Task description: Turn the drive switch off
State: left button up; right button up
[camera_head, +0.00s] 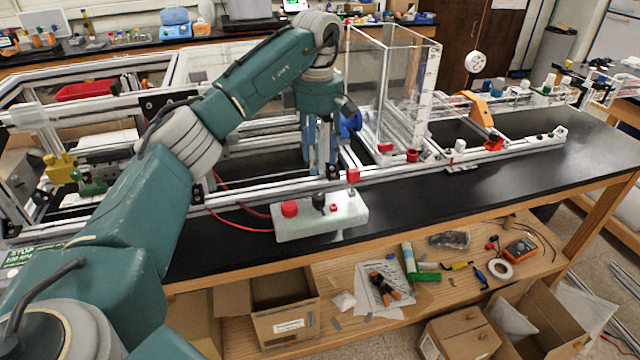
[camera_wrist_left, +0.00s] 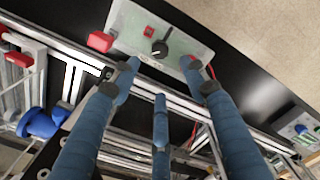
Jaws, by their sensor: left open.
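A white control box (camera_head: 345,222) sits on the black bench's front edge, just before the aluminium frame. It carries a round red button (camera_head: 289,209), a black rotary knob (camera_head: 319,201) and a small red switch (camera_head: 334,209). In the left wrist view the box (camera_wrist_left: 130,18), knob (camera_wrist_left: 160,47) and red switch (camera_wrist_left: 149,31) lie beyond the fingertips; a finger partly covers the red button (camera_wrist_left: 190,63). I cannot read any labels. My left gripper (camera_head: 321,172) points down above and behind the box. Its blue fingers (camera_wrist_left: 163,80) are spread, open and empty. My right gripper is out of view.
An aluminium rail (camera_head: 400,174) runs right behind the box, with a red-capped post (camera_head: 353,175) close by. A clear tank (camera_head: 385,90) stands behind to the right. Red cable (camera_head: 236,224) trails left of the box. The black bench (camera_head: 480,190) is clear at right.

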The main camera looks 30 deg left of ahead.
aim_at(318, 196)
pick_arm(q)
notch_tip(318, 196, down, 4)
jog(key=shift+s+d+p, duration=0.15)
jog(key=shift+p, duration=0.35)
notch_tip(318, 196, down, 5)
jog(key=shift+f+p, duration=0.2)
jog(key=shift+p, duration=0.45)
jog(key=shift+f, duration=0.55)
grip_shut()
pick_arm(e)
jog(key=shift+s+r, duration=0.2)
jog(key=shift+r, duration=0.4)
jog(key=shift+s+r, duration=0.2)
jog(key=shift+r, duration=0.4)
